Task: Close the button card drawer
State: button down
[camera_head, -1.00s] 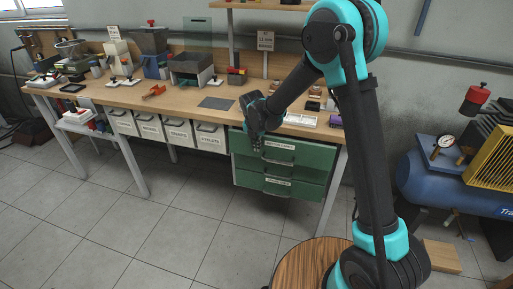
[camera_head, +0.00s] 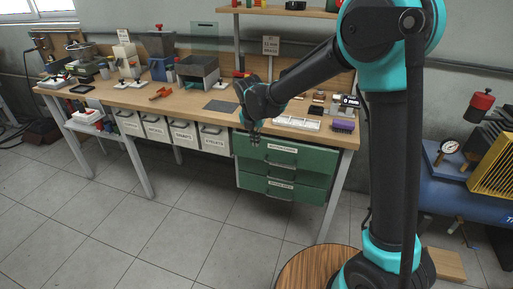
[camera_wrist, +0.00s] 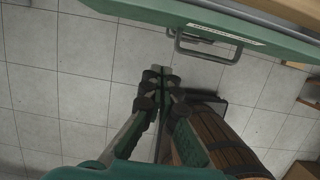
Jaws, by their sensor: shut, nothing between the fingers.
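The green drawer unit (camera_head: 318,182) hangs under the right part of the bench. Its upper drawer front (camera_head: 312,158) has a white label and a metal handle; the label text is too small to read surely. The front also shows at the top of the wrist view (camera_wrist: 285,46), with its handle (camera_wrist: 208,46). A grey strip shows behind its top edge, but I cannot tell how far the drawer stands out. My gripper (camera_head: 254,141) is shut and empty, pointing down by the upper left of this front. In the wrist view my fingertips (camera_wrist: 157,74) appear apart from the handle.
A lower green drawer (camera_head: 312,191) has its own label and handle. White labelled bins (camera_head: 184,134) hang left of the unit. The bench top (camera_head: 140,97) carries tools and a white tray (camera_head: 297,123). A round wooden top (camera_head: 308,268) and blue compressor (camera_head: 450,195) stand near my arm.

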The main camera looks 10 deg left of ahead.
aim_at(295, 149)
jog(key=s+d+t, duration=0.2)
jog(key=s+d, duration=0.1)
jog(key=d, duration=1.1)
jog(key=x, duration=0.3)
jog(key=w+x, duration=0.1)
jog(key=x, duration=0.7)
jog(key=shift+w+d+r, duration=0.3)
jog(key=shift+w+d, duration=0.05)
jog(key=shift+w, duration=0.55)
jog(key=shift+w+d+r, duration=0.1)
jog(key=shift+w, duration=1.2)
jog(key=shift+w+d, duration=0.1)
jog(key=shift+w, duration=1.2)
